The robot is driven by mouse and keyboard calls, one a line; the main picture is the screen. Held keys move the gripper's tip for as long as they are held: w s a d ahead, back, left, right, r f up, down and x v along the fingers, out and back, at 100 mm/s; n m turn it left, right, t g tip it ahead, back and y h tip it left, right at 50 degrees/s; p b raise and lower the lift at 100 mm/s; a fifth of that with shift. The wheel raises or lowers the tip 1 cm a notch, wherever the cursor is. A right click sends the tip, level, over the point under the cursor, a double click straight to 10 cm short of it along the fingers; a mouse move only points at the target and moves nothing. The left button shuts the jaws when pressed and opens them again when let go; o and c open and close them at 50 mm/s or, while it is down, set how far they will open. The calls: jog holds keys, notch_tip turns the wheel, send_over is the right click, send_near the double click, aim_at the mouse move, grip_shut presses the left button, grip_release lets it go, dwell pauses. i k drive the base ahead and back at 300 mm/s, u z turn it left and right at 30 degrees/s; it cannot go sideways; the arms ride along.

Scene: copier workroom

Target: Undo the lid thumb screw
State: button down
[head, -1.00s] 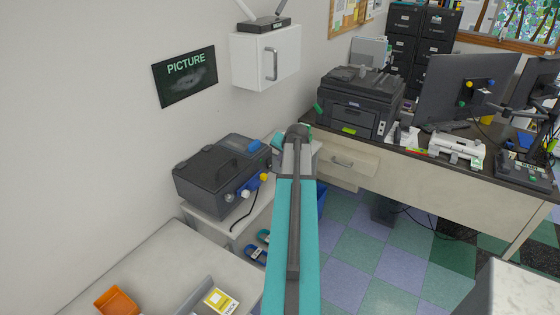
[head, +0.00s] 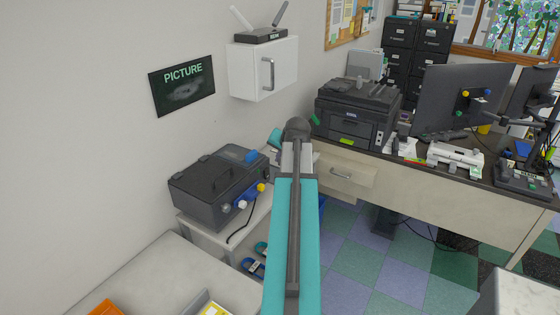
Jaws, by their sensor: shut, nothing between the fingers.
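A dark grey box-shaped machine (head: 205,205) with a lid and a top handle sits on a small white stand against the left wall. On its right side are a yellow knob (head: 261,188), a pale knob (head: 242,204) and a blue piece (head: 250,157) near the top edge. I cannot tell which of these is the lid thumb screw. My teal and grey arm rises from the bottom centre and passes just right of the machine. My gripper is not visible; the far end of the arm is hidden behind its bend.
A white cabinet (head: 262,68) hangs on the wall above the machine. A black printer (head: 355,112) stands on the desk (head: 440,185) to the right. A pale counter (head: 160,275) is at lower left. A black cable hangs from the machine.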

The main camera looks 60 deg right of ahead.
aim_at(226, 208)
jog(key=z, duration=0.05)
jog(key=k, duration=1)
jog(key=u, duration=0.05)
